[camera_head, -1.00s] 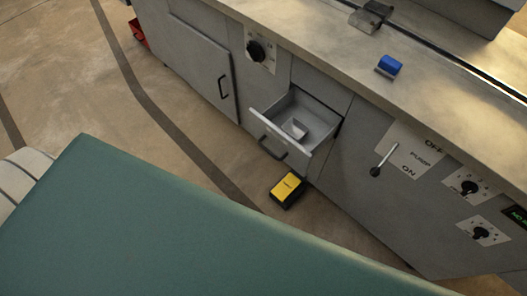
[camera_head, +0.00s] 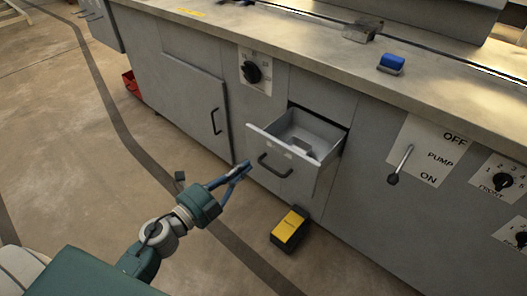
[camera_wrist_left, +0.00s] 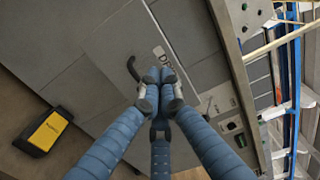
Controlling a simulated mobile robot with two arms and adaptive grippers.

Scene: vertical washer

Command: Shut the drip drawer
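The drip drawer (camera_head: 318,168) is a grey drawer pulled partly out of the washer's front, with a dark bar handle (camera_head: 274,166) on its face. A small pale piece shows inside it. In the left wrist view the handle (camera_wrist_left: 133,68) and part of a label on the drawer face (camera_wrist_left: 162,52) show just beyond my fingers. My left gripper (camera_head: 246,166) is in front of the drawer, near the left end of its face. In the wrist view its blue fingertips (camera_wrist_left: 160,75) are together with nothing seen between them. Contact with the drawer cannot be told. My right gripper is out of view.
A yellow-topped black box (camera_head: 289,229) lies on the floor below the drawer. The pump lever (camera_head: 400,163) and knobs are to its right, a cupboard door (camera_head: 190,98) to its left. A blue object (camera_head: 391,63) sits on the worktop. A red bin (camera_head: 131,84) stands far left.

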